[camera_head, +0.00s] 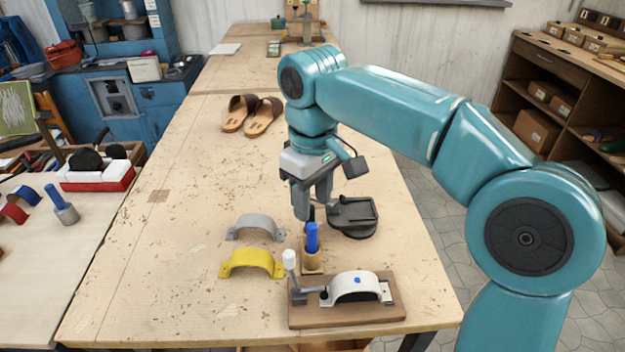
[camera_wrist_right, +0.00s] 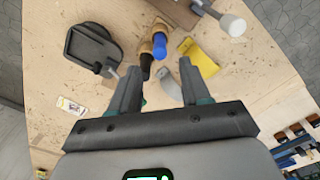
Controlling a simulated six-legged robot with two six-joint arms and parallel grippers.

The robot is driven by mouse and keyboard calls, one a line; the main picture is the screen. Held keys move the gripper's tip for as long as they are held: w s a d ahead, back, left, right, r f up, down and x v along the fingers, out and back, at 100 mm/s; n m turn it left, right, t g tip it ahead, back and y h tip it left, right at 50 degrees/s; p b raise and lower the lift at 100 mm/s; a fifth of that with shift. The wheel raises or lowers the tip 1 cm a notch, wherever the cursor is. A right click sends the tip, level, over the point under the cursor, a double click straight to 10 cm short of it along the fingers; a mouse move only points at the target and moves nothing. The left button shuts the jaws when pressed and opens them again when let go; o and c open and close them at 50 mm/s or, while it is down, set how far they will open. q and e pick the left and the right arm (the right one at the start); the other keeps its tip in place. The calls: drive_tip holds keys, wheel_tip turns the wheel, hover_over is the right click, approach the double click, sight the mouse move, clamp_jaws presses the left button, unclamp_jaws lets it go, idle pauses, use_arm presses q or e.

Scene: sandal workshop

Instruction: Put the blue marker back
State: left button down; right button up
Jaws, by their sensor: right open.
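The blue marker (camera_head: 312,238) stands upright in a wooden holder (camera_head: 312,266) on the workbench. In the right wrist view the blue marker (camera_wrist_right: 159,45) shows beside a dark-tipped item (camera_wrist_right: 146,65), which stands close to it. My right gripper (camera_head: 312,208) is just above the marker and holder. In the right wrist view its two fingers (camera_wrist_right: 159,72) are spread with nothing between them; the marker lies beyond the fingertips. Whether a finger touches the dark-tipped item I cannot tell. My left gripper is in neither view.
Beside the holder lie a grey strap (camera_head: 255,228), a yellow strap (camera_head: 251,264) and a black stand (camera_head: 352,218). In front is a wooden clamp fixture (camera_head: 345,314) with a white strap (camera_head: 357,289) bearing a blue dot. Brown sandals (camera_head: 252,115) sit farther back.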

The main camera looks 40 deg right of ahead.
drive_tip(key=shift+r, duration=1.45)
